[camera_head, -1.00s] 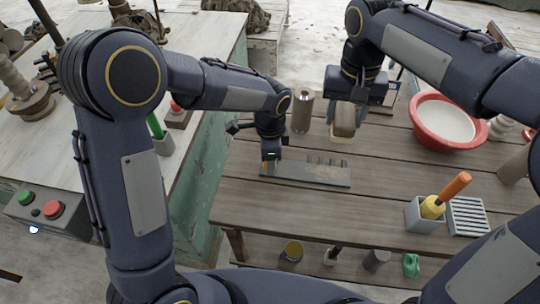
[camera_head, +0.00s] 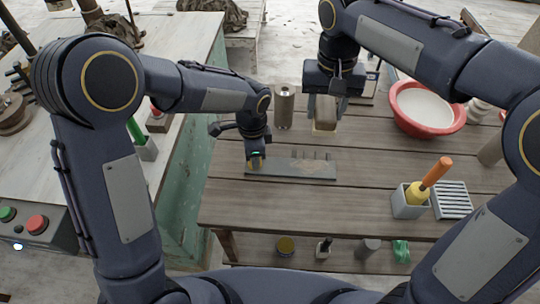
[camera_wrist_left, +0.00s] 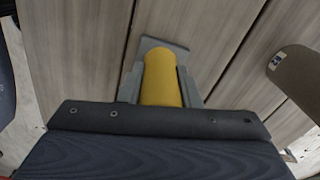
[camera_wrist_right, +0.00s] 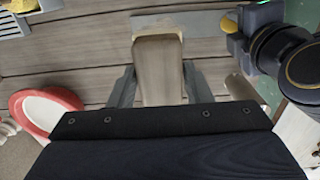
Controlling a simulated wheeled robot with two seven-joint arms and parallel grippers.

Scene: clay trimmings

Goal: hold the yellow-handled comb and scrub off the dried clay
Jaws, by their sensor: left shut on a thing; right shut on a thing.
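The comb is a long flat grey strip (camera_head: 291,169) with short teeth along its far edge. It is at or just above the table, and I cannot tell if it touches. My left gripper (camera_head: 256,164) is shut on its yellow handle (camera_wrist_left: 163,78) at the left end. My right gripper (camera_head: 325,100) is shut on a tan brush-like block (camera_wrist_right: 158,75), held beyond the comb near its right half. The comb's strip also shows past the block in the right wrist view (camera_wrist_right: 205,22), with a gap between them in the head view. Any clay on the comb is too small to tell.
A metal canister (camera_head: 284,108) stands left of the block. A red-rimmed bowl (camera_head: 428,127) is at the right. A grey holder (camera_head: 408,206) with an orange-handled tool stands beside a slatted rack (camera_head: 452,201). The table (camera_head: 300,208) in front of the comb is clear.

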